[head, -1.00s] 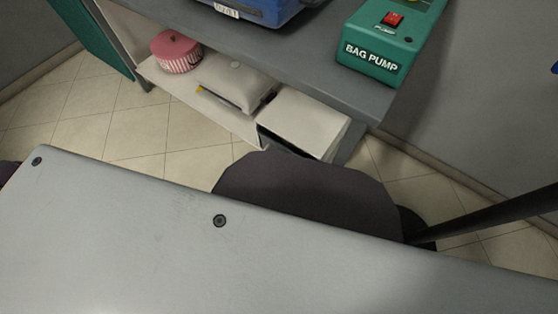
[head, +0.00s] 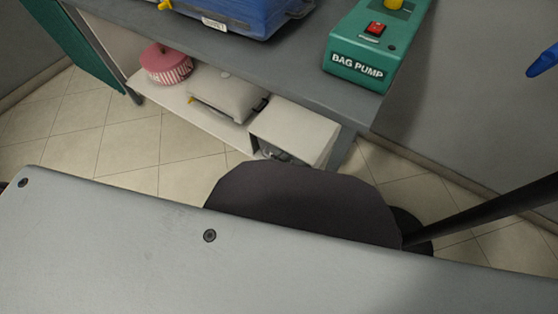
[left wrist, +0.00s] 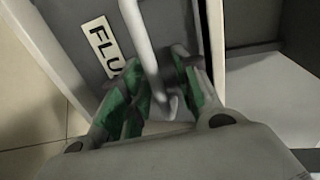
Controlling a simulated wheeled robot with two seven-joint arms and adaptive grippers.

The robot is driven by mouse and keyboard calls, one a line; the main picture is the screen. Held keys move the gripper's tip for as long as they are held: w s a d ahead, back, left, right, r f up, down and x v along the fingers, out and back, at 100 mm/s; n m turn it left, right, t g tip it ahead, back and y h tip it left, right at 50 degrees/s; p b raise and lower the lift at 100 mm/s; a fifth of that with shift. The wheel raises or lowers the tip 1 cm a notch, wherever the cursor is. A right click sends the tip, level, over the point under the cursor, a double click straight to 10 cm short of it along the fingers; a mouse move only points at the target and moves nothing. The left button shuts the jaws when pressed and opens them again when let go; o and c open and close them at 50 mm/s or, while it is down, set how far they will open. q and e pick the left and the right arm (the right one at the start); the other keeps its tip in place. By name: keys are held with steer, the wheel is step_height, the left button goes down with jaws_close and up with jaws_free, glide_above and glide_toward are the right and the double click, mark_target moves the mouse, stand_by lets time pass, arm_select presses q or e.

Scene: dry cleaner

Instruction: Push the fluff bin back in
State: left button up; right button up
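The fluff bin's grey front (left wrist: 75,40) fills the upper left of the left wrist view, with a white label (left wrist: 102,46) reading "FLU", the rest of it hidden. A pale bar handle (left wrist: 146,50) stands out from the front. My left gripper (left wrist: 160,85) has green-padded fingers set apart, one on each side of the handle; I cannot tell whether they touch it. In the head view the left gripper (head: 277,153) shows only as a small grey shape at the opening below the white housing (head: 295,128). How far the bin sticks out is hidden there. My right gripper is not in view.
Tiled floor (head: 75,125) is free to the left.

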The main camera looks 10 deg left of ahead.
arm_select(q)
steer(key=shift+s, duration=0.1)
steer(key=shift+s+a, duration=0.1)
steer(key=shift+s, duration=0.05)
steer(key=v, duration=1.1)
steer(key=shift+s, duration=0.3)
stand_by(0.4)
steer(key=shift+r, duration=0.1)
stand_by(0.5)
